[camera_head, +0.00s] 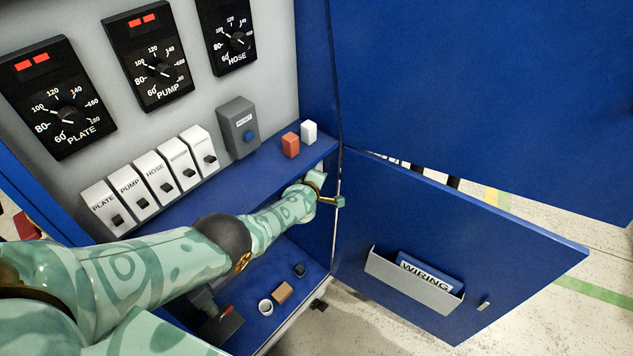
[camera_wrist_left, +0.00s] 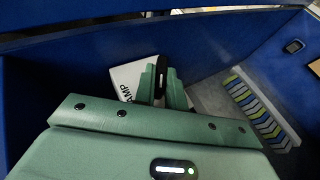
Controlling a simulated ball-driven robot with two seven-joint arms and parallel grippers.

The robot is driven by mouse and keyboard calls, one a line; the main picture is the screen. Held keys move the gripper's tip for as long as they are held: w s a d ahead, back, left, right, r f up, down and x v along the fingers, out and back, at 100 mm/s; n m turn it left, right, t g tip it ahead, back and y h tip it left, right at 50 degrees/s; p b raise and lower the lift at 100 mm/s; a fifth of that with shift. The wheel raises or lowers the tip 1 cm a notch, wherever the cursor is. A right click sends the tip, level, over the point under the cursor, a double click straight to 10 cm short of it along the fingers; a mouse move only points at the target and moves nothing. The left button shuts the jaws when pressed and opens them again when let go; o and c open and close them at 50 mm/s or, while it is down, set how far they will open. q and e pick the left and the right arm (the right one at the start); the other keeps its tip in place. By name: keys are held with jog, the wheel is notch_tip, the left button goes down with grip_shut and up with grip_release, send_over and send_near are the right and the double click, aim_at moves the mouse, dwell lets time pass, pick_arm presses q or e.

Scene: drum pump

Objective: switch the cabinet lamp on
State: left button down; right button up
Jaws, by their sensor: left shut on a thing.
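In the left wrist view a white switch plate (camera_wrist_left: 127,80) shows the letters "AMP"; its first part is hidden. A black switch lever (camera_wrist_left: 160,70) stands up at this plate between my green fingers. My left gripper (camera_wrist_left: 161,90) is shut on the lever. In the head view my left arm reaches into the blue cabinet, and the left gripper (camera_head: 322,190) is below the shelf near the cabinet's right side. The lamp plate and lever cannot be made out there. The lamp itself is not seen. My right gripper is not in view.
A blue shelf (camera_head: 262,164) carries an orange block (camera_head: 290,145) and a white block (camera_head: 309,132). The cabinet door (camera_head: 430,215) with its wiring pocket (camera_head: 413,282) hangs open at right. Small parts, including a white cup (camera_head: 265,307), stand on the cabinet floor.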

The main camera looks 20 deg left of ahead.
pick_arm(q)
jog(key=c, duration=1.5)
grip_release()
jog(key=shift+f, duration=0.1)
jog(key=shift+o, duration=0.2)
jog(key=s+d+p, duration=0.1)
jog(key=s+p, duration=0.7)
jog(key=s, duration=0.5)
jog(key=shift+d+r, duration=0.35)
jog(key=shift+f, duration=0.1)
